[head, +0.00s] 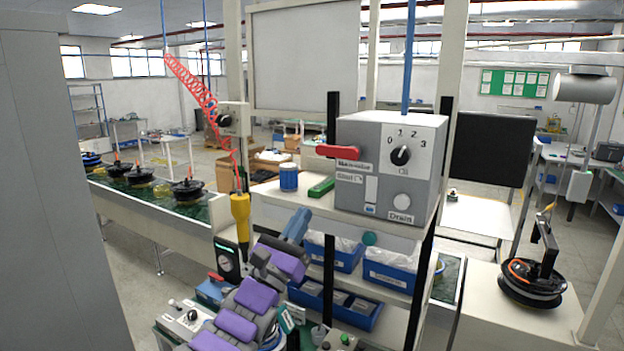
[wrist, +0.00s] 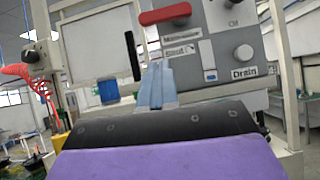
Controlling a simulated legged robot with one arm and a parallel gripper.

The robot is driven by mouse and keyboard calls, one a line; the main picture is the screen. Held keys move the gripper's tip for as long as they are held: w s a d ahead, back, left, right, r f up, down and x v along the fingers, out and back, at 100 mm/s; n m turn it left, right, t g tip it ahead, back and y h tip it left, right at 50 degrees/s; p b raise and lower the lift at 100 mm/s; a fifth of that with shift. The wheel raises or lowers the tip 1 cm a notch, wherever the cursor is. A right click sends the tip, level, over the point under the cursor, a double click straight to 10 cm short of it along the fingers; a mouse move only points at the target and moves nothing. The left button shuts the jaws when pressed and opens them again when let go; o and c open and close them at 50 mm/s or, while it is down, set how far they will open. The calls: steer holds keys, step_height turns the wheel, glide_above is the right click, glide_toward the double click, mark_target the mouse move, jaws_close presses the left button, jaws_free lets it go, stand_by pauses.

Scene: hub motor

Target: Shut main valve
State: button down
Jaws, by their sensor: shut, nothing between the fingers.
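The main valve is a red lever handle (head: 339,151) on the upper left of the grey control box (head: 385,180). A label plate is under it, partly readable as "Main valve". The handle lies roughly horizontal and points left. It also shows at the top of the wrist view (wrist: 165,14). My gripper (head: 299,224) is shut and empty. It is below and left of the box, apart from the handle. In the wrist view my blue-grey fingers (wrist: 156,85) point up toward the box, below the handle.
The box has a black numbered dial (head: 401,156) and a round knob (head: 402,201) by a "Drain" label. A blue cup (head: 288,177) and a green object (head: 321,187) stand on the shelf left of the box. A yellow tool (head: 240,219) hangs on a red coiled hose.

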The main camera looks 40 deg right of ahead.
mark_target(340, 151)
steer(key=w+d+r+n+p, duration=0.1)
steer(key=w+d+r+p, duration=0.1)
steer(key=d+r, duration=0.6)
steer(key=shift+w+t, duration=0.3)
steer(key=shift+w, duration=0.3)
stand_by(0.5)
